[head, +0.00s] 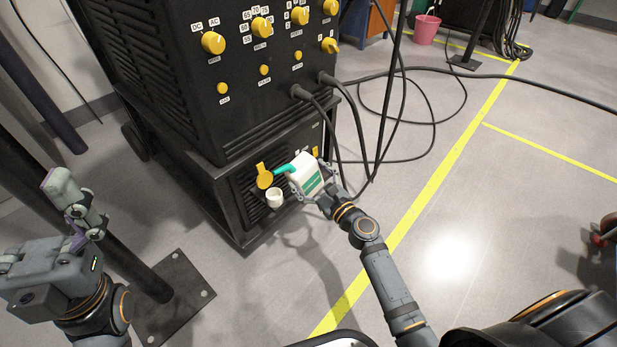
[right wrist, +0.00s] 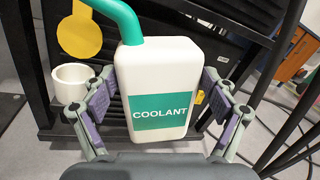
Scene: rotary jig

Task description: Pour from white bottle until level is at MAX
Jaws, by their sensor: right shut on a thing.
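The white bottle (head: 305,174) has a green spout and a green label reading COOLANT, clear in the right wrist view (right wrist: 158,82). My right gripper (head: 322,184) is shut on it, with one finger on each side in the right wrist view (right wrist: 160,112). The spout (head: 286,169) points left, above and near the white filler neck (head: 274,198) on the black machine. The yellow cap (head: 264,176) stands open above the neck. No liquid stream, level or MAX mark can be made out. My left gripper (head: 75,200) is far left, away from the bottle; its finger gap is unclear.
The black machine (head: 190,110) with yellow knobs fills the top left. Black cables (head: 375,150) hang right of the bottle. A dark post on a base plate (head: 170,300) stands near my left arm. The floor to the right, with yellow lines, is mostly clear.

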